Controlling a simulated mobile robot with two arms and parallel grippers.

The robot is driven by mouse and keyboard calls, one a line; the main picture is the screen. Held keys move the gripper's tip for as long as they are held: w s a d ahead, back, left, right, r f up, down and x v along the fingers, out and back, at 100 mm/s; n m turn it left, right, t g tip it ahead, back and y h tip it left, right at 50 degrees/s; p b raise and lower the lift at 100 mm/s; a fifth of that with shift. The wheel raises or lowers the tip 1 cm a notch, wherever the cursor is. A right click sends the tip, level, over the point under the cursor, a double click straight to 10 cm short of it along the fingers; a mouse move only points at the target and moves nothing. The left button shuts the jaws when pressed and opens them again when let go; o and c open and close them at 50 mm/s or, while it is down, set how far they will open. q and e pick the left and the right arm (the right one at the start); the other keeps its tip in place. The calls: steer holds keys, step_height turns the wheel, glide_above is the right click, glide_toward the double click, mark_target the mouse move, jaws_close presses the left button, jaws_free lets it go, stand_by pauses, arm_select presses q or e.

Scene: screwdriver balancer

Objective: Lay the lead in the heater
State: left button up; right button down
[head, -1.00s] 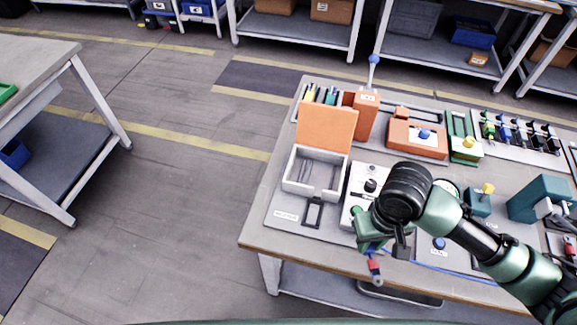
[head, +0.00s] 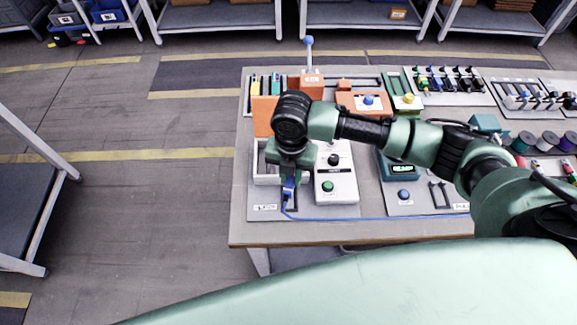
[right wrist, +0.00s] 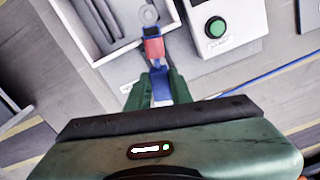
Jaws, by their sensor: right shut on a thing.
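The heater appears to be the pale grey open box (head: 262,172) with a raised orange lid (head: 263,117), at the bench's left end. My arm hides much of it in the head view. In the right wrist view its wall (right wrist: 100,60) and dark inner slots show at top left. My right gripper (head: 288,182) points down at the box's front edge. It is shut on the lead, whose red and blue end (right wrist: 154,50) sticks out past the fingers (right wrist: 158,88). A grey ring shows beyond that end. The lead's blue cable (head: 380,218) trails right. My left gripper is not in view.
A white control unit (head: 336,180) with a black knob and green button stands just right of the box. A meter unit (head: 402,168) stands farther right. Pens and orange blocks stand behind. The bench's front strip (head: 330,232) is clear except for the cable.

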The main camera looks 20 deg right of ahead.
mark_target(289, 183)
steer(key=shift+w+r+n, duration=0.3)
steer(key=shift+w+n, duration=0.2)
steer(key=shift+n, duration=0.7)
steer(key=shift+w+f+n, duration=0.1)
steer(key=shift+f+n, duration=0.05)
steer(key=shift+n, duration=0.15)
step_height(289, 183, down, 5)
steer(key=b, duration=0.5)
steer(key=shift+f+b, duration=0.1)
steer(key=shift+b, duration=0.25)
steer(key=shift+f, duration=1.05)
steer(key=shift+a+f, duration=0.1)
steer(key=shift+f, duration=0.5)
steer(key=c, duration=1.2)
jaws_free()
